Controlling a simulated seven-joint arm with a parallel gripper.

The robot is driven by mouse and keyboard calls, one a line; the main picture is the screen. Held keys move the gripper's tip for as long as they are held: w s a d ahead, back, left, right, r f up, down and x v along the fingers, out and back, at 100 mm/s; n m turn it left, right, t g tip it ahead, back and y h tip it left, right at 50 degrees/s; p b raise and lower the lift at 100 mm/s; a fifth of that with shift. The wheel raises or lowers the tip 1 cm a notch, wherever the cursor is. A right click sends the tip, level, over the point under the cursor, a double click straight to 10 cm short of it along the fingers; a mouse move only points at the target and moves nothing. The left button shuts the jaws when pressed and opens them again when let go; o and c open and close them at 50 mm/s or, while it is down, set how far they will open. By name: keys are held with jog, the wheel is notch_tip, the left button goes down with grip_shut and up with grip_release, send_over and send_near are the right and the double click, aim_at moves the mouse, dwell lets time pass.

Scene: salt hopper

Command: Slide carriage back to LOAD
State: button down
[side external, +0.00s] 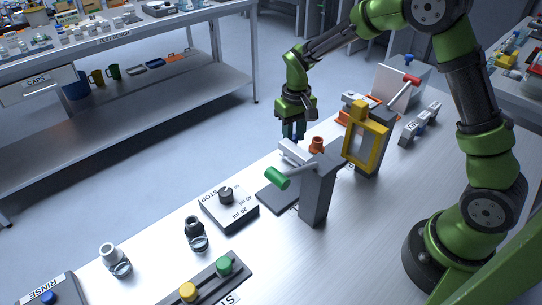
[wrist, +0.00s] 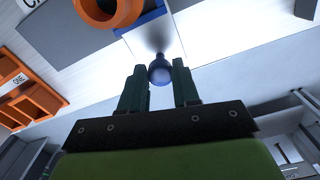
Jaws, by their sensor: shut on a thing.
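The carriage shows in the wrist view as a blue body (wrist: 150,17) with an orange ring-shaped cup (wrist: 108,10) beside it. A blue round-ended knob (wrist: 160,72) sticks out from the body towards me. My gripper (wrist: 159,88) has its two dark fingers on either side of this knob and is shut on it. In the side external view my gripper (side external: 293,133) points down behind the grey post (side external: 318,190) with the green-ended lever (side external: 277,178). The orange cup (side external: 316,145) shows just right of it. The knob is hidden there, and I cannot read a LOAD mark.
A yellow frame (side external: 364,147) on a grey stand is close right of the carriage. A box with a red-handled lever (side external: 411,80) stands behind.

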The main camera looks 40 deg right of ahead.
jog(key=c, duration=0.8)
grip_release()
jog(key=shift+r, duration=0.1)
notch_tip(320, 180, up, 17)
jog(key=s+a+r+m+t+y, duration=0.1)
jog(key=s+t, duration=0.6)
jog(key=s, duration=1.3)
jog(key=shift+s+a+r+y, duration=0.4)
jog(key=shift+a+y, duration=0.1)
jog(key=shift+a, duration=0.65)
